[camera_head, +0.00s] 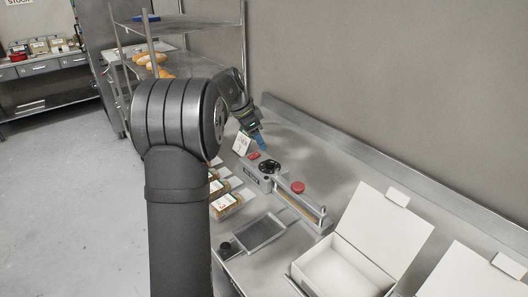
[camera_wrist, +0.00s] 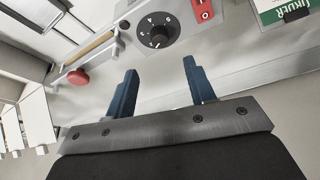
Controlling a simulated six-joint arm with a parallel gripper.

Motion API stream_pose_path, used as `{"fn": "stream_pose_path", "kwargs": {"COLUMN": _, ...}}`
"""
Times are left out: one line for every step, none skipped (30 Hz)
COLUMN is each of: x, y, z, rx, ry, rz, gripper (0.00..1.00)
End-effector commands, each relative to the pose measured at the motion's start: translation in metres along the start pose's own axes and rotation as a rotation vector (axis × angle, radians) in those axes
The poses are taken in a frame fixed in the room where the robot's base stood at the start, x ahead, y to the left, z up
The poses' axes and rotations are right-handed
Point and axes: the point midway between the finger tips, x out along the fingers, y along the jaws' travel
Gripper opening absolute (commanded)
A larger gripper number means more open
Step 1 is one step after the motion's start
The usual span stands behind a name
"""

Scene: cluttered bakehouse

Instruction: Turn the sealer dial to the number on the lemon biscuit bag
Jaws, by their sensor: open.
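The sealer (camera_head: 252,178) is a grey bench machine with a black dial (camera_head: 269,167) on its top. In the head view my gripper (camera_head: 260,138) is above the back end of the sealer. Several bags (camera_head: 226,201) with white labels lie left of the sealer; I cannot tell which is lemon or read any number.
A red knob (camera_head: 298,187) sits on the sealer's long arm, and a red switch (camera_wrist: 203,10) is beside the dial. A small card (camera_head: 242,144) stands behind the sealer. A wall runs behind.

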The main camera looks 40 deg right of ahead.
Motion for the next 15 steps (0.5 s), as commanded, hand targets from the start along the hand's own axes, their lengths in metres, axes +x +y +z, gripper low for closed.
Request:
{"fn": "stream_pose_path", "kwargs": {"x": -0.014, "y": -0.001, "z": 0.000, "rx": 0.000, "ry": 0.002, "rz": -0.005, "gripper": 0.50}}
{"fn": "stream_pose_path", "kwargs": {"x": -0.020, "y": 0.000, "z": 0.000, "rx": 0.001, "ry": 0.001, "rz": -0.004, "gripper": 0.50}}
{"fn": "stream_pose_path", "kwargs": {"x": -0.029, "y": -0.001, "z": 0.000, "rx": 0.001, "ry": 0.001, "rz": -0.004, "gripper": 0.50}}
{"fn": "stream_pose_path", "kwargs": {"x": -0.035, "y": -0.001, "z": 0.000, "rx": 0.001, "ry": 0.001, "rz": -0.003, "gripper": 0.50}}
{"fn": "stream_pose_path", "kwargs": {"x": -0.040, "y": -0.001, "z": 0.000, "rx": 0.001, "ry": 0.001, "rz": -0.003, "gripper": 0.50}}
{"fn": "stream_pose_path", "kwargs": {"x": -0.047, "y": 0.000, "z": 0.000, "rx": 0.000, "ry": 0.000, "rz": -0.003, "gripper": 0.50}}
{"fn": "stream_pose_path", "kwargs": {"x": -0.051, "y": 0.000, "z": 0.000, "rx": 0.000, "ry": 0.000, "rz": -0.002, "gripper": 0.50}}
{"fn": "stream_pose_path", "kwargs": {"x": -0.055, "y": -0.001, "z": 0.000, "rx": 0.000, "ry": 0.000, "rz": -0.003, "gripper": 0.50}}
{"fn": "stream_pose_path", "kwargs": {"x": -0.060, "y": -0.001, "z": 0.000, "rx": 0.001, "ry": 0.000, "rz": -0.003, "gripper": 0.50}}
{"fn": "stream_pose_path", "kwargs": {"x": -0.063, "y": 0.000, "z": 0.000, "rx": 0.000, "ry": 0.000, "rz": -0.001, "gripper": 0.50}}
{"fn": "stream_pose_path", "kwargs": {"x": -0.065, "y": 0.000, "z": 0.000, "rx": 0.000, "ry": -0.001, "rz": -0.001, "gripper": 0.50}}
{"fn": "stream_pose_path", "kwargs": {"x": -0.067, "y": 0.000, "z": 0.000, "rx": 0.000, "ry": -0.001, "rz": -0.001, "gripper": 0.50}}
{"fn": "stream_pose_path", "kwargs": {"x": -0.069, "y": 0.000, "z": 0.000, "rx": 0.000, "ry": -0.001, "rz": -0.001, "gripper": 0.50}}
{"fn": "stream_pose_path", "kwargs": {"x": -0.070, "y": 0.000, "z": 0.000, "rx": 0.000, "ry": -0.001, "rz": 0.000, "gripper": 0.50}}
{"fn": "stream_pose_path", "kwargs": {"x": -0.070, "y": 0.000, "z": 0.000, "rx": 0.000, "ry": -0.001, "rz": 0.000, "gripper": 0.50}}
